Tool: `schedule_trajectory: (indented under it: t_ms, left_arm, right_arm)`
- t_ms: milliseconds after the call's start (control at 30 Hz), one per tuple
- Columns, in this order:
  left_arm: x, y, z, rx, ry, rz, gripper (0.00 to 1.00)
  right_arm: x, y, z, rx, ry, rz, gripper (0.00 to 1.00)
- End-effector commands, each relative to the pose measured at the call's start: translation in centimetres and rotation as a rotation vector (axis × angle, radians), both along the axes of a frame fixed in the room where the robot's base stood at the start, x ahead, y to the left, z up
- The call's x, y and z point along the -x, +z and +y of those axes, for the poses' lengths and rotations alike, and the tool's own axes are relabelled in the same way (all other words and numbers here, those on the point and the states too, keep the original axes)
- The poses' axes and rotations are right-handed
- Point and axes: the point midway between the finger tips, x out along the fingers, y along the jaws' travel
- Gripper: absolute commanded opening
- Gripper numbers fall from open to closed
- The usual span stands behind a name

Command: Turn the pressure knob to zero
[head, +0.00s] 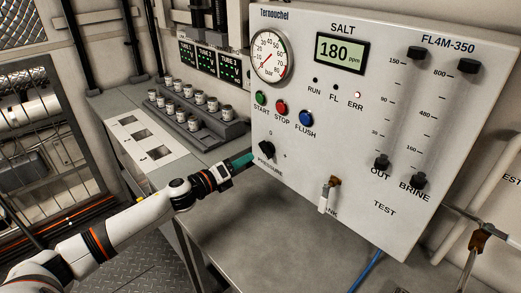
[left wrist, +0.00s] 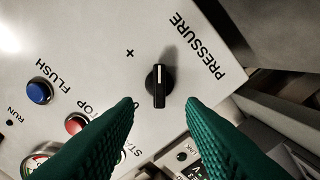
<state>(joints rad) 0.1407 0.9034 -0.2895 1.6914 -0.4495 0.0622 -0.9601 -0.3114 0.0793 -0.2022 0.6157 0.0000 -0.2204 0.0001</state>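The black pressure knob (head: 267,149) is on the lower left of the white panel (head: 340,120), above the word PRESSURE. In the left wrist view the knob (left wrist: 160,85) has a pale pointer line, with a plus mark to its upper left and a partly covered mark below left. My left gripper (head: 245,160) is just left of the knob. Its green fingers (left wrist: 163,102) are spread open on either side of the knob, with gaps and no visible contact. The round pressure gauge (head: 271,56) has a red needle; its exact reading is too small to tell. My right gripper is not seen.
Start, stop and flush buttons (head: 281,107) sit above the knob. A small tap (head: 329,194) sticks out at the panel's lower edge. A rack of several jars (head: 199,117) stands behind my left gripper. The grey bench (head: 250,215) below is mostly clear.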

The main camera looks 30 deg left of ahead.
Motion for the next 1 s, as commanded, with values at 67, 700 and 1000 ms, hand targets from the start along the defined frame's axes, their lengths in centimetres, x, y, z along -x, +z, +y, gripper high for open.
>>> schedule_trajectory:
  t_ms: [67, 700, 1000]
  left_arm:
    - [-1.3, 0.4, -0.5, 0.0, -0.001, -0.004, 0.36]
    - [-6.7, 0.0, -2.4, -0.002, -0.001, -0.001, 0.36]
    - [-6.7, 0.0, -2.4, -0.001, -0.001, 0.0, 0.13]
  right_arm:
    - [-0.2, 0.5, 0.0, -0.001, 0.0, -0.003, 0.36]
    - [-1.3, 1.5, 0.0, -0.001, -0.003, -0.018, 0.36]
    - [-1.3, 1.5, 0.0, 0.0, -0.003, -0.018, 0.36]
